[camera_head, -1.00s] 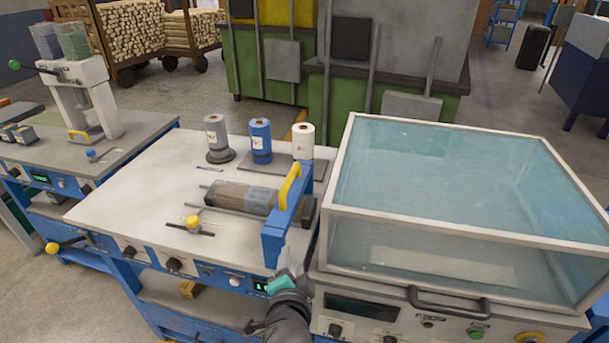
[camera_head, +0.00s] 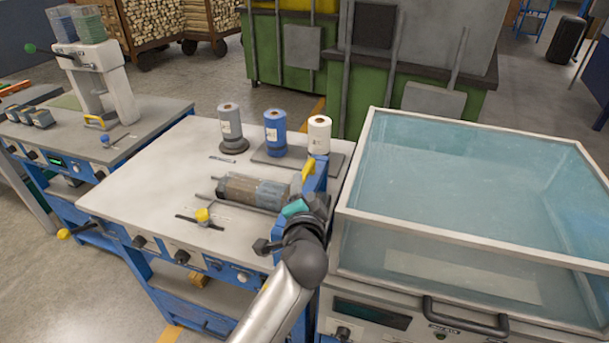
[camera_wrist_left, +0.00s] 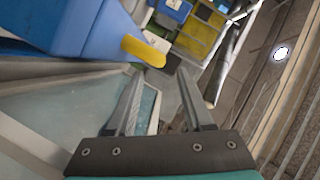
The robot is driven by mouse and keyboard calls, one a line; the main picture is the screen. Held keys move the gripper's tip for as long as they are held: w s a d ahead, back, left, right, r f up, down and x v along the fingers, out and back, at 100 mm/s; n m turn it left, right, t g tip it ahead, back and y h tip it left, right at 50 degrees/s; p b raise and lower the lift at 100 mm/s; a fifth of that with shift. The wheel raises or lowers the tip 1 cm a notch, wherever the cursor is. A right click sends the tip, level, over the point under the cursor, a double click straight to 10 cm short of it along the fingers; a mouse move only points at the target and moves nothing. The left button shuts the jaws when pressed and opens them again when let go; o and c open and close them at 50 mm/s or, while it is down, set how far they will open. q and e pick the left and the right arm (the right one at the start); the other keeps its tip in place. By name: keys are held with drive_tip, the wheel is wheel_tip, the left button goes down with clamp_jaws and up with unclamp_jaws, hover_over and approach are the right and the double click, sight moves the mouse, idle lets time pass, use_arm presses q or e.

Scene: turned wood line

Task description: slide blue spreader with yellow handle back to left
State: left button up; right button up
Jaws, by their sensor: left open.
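The blue spreader (camera_head: 316,178) stands across the right end of the work table in the head view, partly hidden behind my left gripper. Its yellow handle (camera_head: 308,167) shows just above the gripper. A grey-brown roll (camera_head: 250,190) lies left of the spreader. My left gripper (camera_head: 318,200) is at the spreader; its fingertips are hard to make out there. In the left wrist view, the gripper (camera_wrist_left: 159,75) is open with nothing between its fingers. The yellow handle (camera_wrist_left: 143,51) and blue spreader body (camera_wrist_left: 75,25) lie beyond and left of the fingers, apparently apart from them.
A clear-lidded box machine (camera_head: 470,190) stands close on the right. Grey, blue and white spools (camera_head: 319,135) stand at the table's back. The table's left part (camera_head: 150,185) is mostly clear.

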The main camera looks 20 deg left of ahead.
sight(305, 179)
use_arm(q)
drive_tip(key=b+x, duration=0.1)
drive_tip(key=x, duration=0.6)
drive_tip(key=shift+w+a, duration=0.15)
drive_tip(key=shift+w, duration=0.1)
clamp_jaws()
idle(1.2)
